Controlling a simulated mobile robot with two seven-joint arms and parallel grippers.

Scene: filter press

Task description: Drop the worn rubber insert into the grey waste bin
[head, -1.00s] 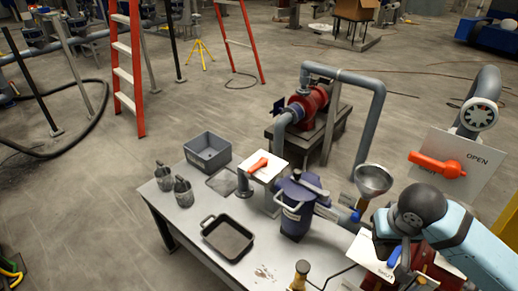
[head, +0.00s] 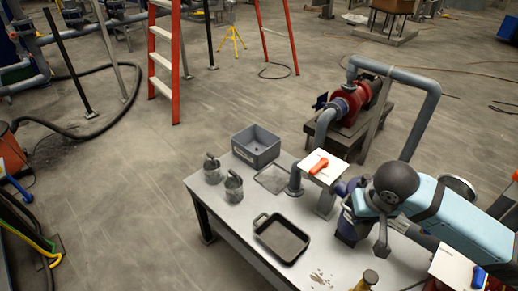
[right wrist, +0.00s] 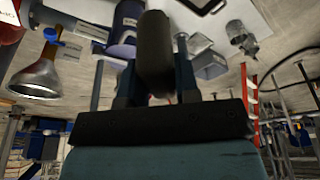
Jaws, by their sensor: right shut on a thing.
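The worn rubber insert (right wrist: 155,45) is a dark, rounded cylinder in the right wrist view. My right gripper (right wrist: 156,68) is shut on it, with one finger at each side. The grey waste bin (head: 250,153) is an open box at the far left part of the table, left of and apart from the gripper. It also shows in the right wrist view (right wrist: 210,72). My left gripper is not in view.
The table (head: 238,219) bears two grey metal pieces with handles (head: 233,187), a black tray (head: 281,239), and a white plate with an orange handle (head: 320,166). A funnel (right wrist: 38,78) shows in the wrist view.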

